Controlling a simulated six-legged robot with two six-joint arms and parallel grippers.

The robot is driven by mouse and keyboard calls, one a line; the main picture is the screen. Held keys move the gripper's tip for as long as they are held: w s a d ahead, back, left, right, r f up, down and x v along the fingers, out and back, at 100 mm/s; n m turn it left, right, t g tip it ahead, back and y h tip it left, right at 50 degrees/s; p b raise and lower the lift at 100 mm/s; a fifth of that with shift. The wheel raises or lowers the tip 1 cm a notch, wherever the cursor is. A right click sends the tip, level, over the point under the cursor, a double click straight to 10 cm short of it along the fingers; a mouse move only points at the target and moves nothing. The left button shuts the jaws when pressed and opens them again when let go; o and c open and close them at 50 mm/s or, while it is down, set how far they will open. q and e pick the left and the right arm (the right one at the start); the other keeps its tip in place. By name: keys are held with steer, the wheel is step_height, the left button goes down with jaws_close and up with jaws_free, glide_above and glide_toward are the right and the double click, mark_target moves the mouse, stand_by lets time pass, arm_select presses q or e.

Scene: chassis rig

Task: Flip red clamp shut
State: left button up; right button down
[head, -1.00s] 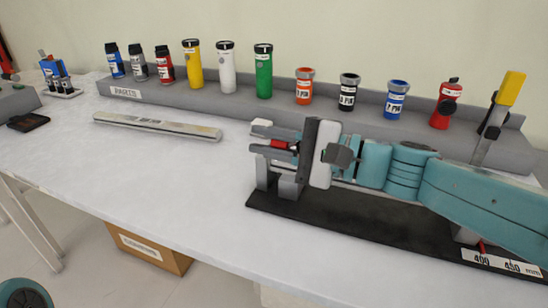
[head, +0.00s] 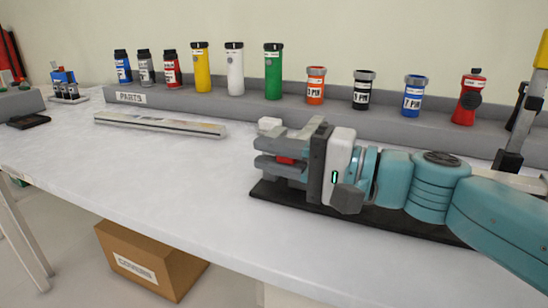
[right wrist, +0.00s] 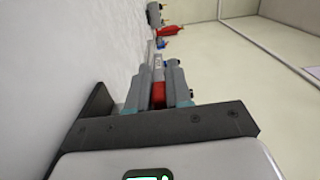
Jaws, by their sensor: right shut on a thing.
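The red clamp shows as a small red piece (head: 286,160) between the fingers of my right gripper (head: 272,156) in the head view. The red piece (right wrist: 158,93) also shows between both fingers in the right wrist view. My right gripper is shut on it, above the left end of the rig's black base (head: 385,217). The fingers and wrist hide most of the clamp, so its angle cannot be told. A yellow-handled clamp (head: 542,50) stands upright at the far right, cut by the picture edge. My left gripper is not in view.
A grey parts rack (head: 300,110) with several coloured bottles and jars runs along the wall. A long pale bar (head: 160,124) lies on the table left of the rig. The front left tabletop (head: 150,175) is clear. A cardboard box (head: 150,262) stands below.

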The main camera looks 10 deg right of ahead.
steer(key=shift+f, duration=0.15)
steer(key=c, duration=1.1)
jaws_free()
steer(key=p+v, duration=0.1)
steer(key=v, duration=1.4)
steer(key=shift+p, duration=0.3)
steer(key=shift+s+d, duration=0.45)
steer(key=shift+d, duration=0.05)
